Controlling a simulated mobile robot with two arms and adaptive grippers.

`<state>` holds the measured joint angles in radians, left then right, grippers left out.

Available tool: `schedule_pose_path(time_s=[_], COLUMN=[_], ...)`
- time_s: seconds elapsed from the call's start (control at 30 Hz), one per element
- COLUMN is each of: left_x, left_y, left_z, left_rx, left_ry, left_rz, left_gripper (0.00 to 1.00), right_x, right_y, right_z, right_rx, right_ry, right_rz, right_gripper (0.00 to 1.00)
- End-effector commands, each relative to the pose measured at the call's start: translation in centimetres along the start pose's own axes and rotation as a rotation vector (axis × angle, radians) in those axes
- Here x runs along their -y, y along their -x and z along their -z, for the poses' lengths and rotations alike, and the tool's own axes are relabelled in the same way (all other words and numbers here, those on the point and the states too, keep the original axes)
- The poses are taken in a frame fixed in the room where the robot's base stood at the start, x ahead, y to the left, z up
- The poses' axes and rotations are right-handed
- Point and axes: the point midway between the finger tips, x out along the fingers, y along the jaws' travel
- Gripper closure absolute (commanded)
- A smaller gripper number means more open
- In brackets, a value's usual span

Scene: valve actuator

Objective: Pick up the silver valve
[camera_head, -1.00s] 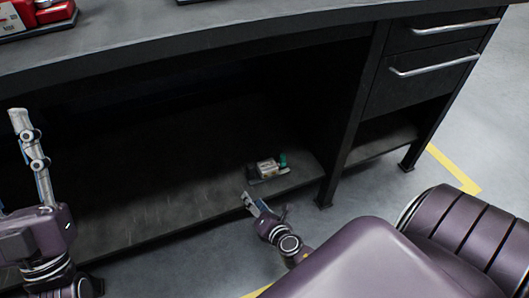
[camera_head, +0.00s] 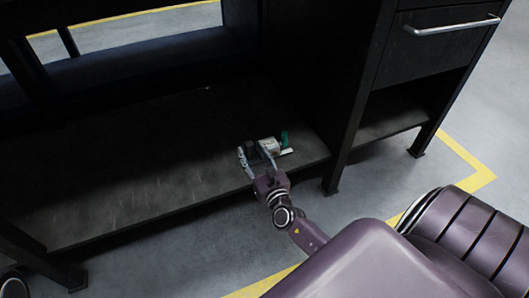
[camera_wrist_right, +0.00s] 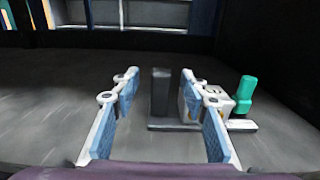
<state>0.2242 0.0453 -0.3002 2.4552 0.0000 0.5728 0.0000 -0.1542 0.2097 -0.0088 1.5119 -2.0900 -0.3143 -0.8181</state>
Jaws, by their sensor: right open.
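Small valve parts stand on the low shelf. In the right wrist view, an upright dark grey block (camera_wrist_right: 160,92) on a flat base stands between my fingers, a pale silver-white part (camera_wrist_right: 218,104) is just right of them, and a green-topped part (camera_wrist_right: 245,90) is farther right. I cannot tell surely which is the silver valve. In the head view the pale part (camera_head: 268,145) and green part (camera_head: 284,138) show beyond my right gripper (camera_head: 257,154). This gripper is open, its fingers on either side of the grey block, with no clear contact visible.
The dark lower shelf (camera_head: 130,185) is bare to the left. A dark upright panel (camera_head: 350,100) of the workbench stands close on the right, with a drawer (camera_head: 425,60) beyond it. The bench closes over the shelf from above.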

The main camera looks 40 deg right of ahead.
Motion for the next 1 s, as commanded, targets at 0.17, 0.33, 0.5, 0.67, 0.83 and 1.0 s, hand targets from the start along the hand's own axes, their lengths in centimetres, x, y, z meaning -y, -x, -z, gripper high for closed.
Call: schedule_pose_path(time_s=[0.17, 0.33, 0.5, 0.67, 0.83, 1.0], left_x=[-0.3, -0.4, -0.4, -0.4, -0.5, -0.5], left_y=[-0.3, -0.7, -0.8, -0.8, -0.8, -0.8], left_z=[0.8, 1.1, 1.1, 1.1, 1.1, 1.1], left_rx=[-0.039, -0.051, -0.05, -0.05, -0.051, -0.051], left_ry=[-0.005, -0.007, -0.007, -0.007, -0.007, -0.007], left_rz=[-0.015, -0.02, -0.02, -0.02, -0.021, -0.021], left_gripper=[0.6, 0.6, 0.6, 0.6, 0.6, 0.6], right_x=[0.2, 0.2, 0.2, 0.2, 0.2, 0.2], right_y=[-2.5, -3.6, -3.7, -3.6, -3.6, -3.6], right_z=[0.5, 0.3, 0.3, 0.3, 0.3, 0.3], right_rx=[0.003, 0.001, 0.0, 0.0, 0.0, 0.0], right_ry=[-0.003, -0.002, -0.002, -0.002, -0.002, -0.002], right_rz=[0.002, 0.0, 0.0, 0.0, 0.0, 0.0], right_gripper=[0.59, 0.59, 0.59, 0.73, 0.91, 1.0])
